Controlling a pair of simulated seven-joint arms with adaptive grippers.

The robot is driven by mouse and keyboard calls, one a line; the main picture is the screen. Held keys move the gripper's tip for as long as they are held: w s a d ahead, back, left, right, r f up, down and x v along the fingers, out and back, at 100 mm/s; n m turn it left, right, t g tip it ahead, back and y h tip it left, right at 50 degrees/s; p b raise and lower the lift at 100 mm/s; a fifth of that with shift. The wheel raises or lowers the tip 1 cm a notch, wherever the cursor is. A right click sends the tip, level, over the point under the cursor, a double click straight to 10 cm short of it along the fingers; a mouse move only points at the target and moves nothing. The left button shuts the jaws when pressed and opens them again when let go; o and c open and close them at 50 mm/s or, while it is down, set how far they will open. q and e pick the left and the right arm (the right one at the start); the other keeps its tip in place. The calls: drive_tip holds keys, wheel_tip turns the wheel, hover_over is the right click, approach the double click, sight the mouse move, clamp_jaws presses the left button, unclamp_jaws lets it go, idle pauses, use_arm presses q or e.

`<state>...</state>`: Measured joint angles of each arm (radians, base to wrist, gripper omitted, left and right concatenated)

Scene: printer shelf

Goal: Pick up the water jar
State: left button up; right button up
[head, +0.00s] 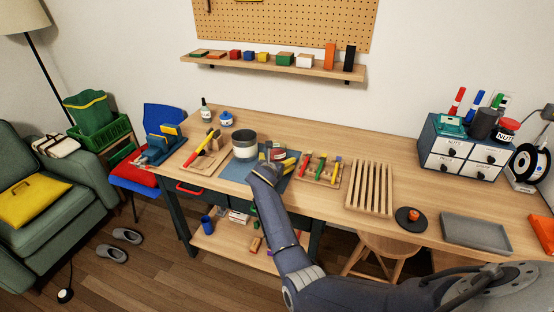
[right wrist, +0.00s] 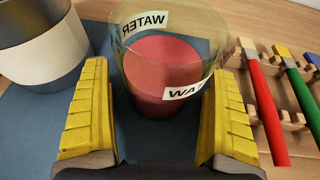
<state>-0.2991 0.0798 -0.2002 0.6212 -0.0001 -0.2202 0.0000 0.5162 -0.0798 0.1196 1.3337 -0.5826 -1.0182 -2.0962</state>
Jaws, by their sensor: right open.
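The water jar (right wrist: 165,75) is a clear glass jar with red contents and white WATER labels. It stands upright on a dark blue mat (right wrist: 35,125). My right gripper (right wrist: 157,115) is open, with a yellow-padded finger on each side of the jar's near part; I cannot tell whether either finger touches it. In the head view the jar (head: 279,154) is partly hidden by my right gripper (head: 275,162), which reaches in from the front. My left gripper is not in view.
A grey can with a cream band (head: 245,143) stands just left of the jar. Further right are a slatted wooden rack (head: 370,187) and a drawer unit (head: 463,150). Bare table lies behind the jar.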

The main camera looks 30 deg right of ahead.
drive_tip(key=c, duration=1.6)
